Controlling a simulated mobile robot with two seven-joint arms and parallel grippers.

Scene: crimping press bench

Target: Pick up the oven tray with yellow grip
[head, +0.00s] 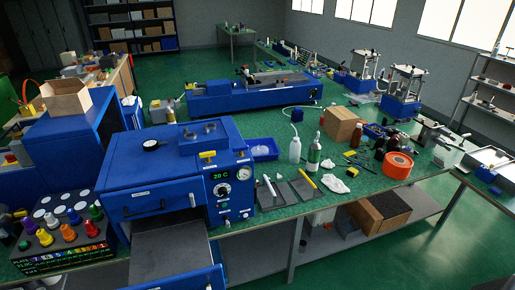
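A small dark flat tray (301,191) lies on the green bench to the right of the blue oven. A yellow bar-like grip (305,179) shows at its right upper edge. A similar dark tray (265,198) with a white piece on it lies just to its left. The blue oven (155,170) has a green display, a dial and a yellow handle on top. A grey flat shelf (170,248) sticks out from its open front. Neither of my grippers is in view.
A blue bin (262,149) is behind. Coloured knobs on a black rack (66,240) are at lower left.

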